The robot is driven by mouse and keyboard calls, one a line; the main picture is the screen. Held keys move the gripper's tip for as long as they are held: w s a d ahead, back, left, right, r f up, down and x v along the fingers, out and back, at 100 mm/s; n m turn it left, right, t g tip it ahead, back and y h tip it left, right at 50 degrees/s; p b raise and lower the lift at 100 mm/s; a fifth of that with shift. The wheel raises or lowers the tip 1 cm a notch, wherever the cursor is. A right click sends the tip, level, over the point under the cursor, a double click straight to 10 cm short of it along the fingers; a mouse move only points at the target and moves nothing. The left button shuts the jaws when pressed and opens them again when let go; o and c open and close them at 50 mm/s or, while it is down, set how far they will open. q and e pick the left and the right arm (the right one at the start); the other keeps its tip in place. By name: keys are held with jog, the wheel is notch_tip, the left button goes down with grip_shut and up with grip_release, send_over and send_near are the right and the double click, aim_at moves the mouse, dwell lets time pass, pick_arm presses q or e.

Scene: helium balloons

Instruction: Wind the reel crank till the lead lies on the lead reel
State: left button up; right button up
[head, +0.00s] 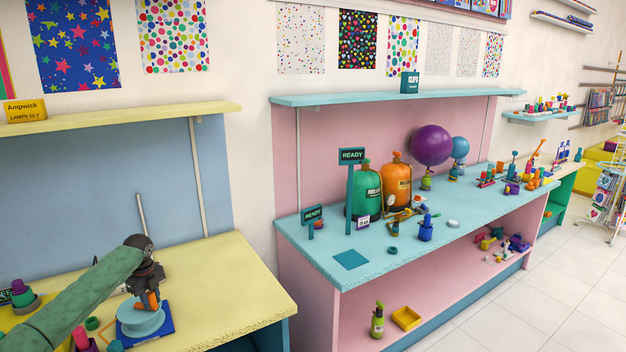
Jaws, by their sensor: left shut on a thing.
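The lead reel (140,321) is a light blue spool on a dark blue base plate (164,333), on the yellow tabletop at the lower left. The orange reel crank (150,299) stands on top of the spool. My left gripper (149,296) reaches down from above and is shut on the crank. The gripper hides part of the crank and the back of the spool. I cannot make out the lead, or whether any of it is on the spool. My right gripper is not in view.
Left of the reel are a pink piece (80,336), a green ring (92,323) and a purple-topped pot (22,294). A grey rod (142,215) rises behind my arm. The yellow tabletop (220,295) right of the reel is clear. A blue table (415,268) holds balloons and tanks.

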pick_arm(q)
jog(key=shift+w, duration=0.45)
jog(key=shift+w+a+f, duration=0.1)
jog(key=shift+w, duration=0.35)
jog(key=shift+w+b, duration=0.1)
jog(key=shift+b, duration=0.2)
jog(key=shift+w+a, duration=0.25)
jog(key=shift+w, duration=0.2)
jog(key=shift+w+a, duration=0.15)
jog(key=shift+w, duration=0.05)
jog(key=o, duration=0.6)
jog(key=shift+o, duration=0.2)
